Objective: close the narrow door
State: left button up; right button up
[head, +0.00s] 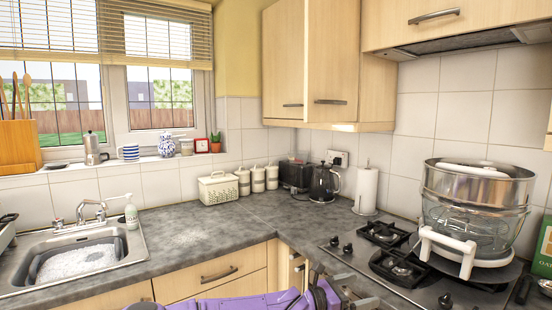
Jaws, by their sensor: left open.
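A narrow pale wood door (297,268) with an upright metal handle shows below the worktop at the inner corner. Its lower part is hidden behind my arm and the picture's lower edge, and I cannot tell whether it stands ajar. My left gripper (358,290) is at the bottom of the head view, right of this door and in front of the hob. Its fingers are apart with nothing between them. I cannot tell how far it is from the door. My right gripper is not in view.
A grey worktop (200,222) runs above the door. The hob (400,285) with a large steamer (478,200) is at right. A drawer front (215,285) is left of the door. A soapy sink (80,262) is far left. Wall cupboards (330,60) hang above.

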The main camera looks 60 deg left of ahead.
aim_at(332, 28)
jog(key=u, duration=1.55)
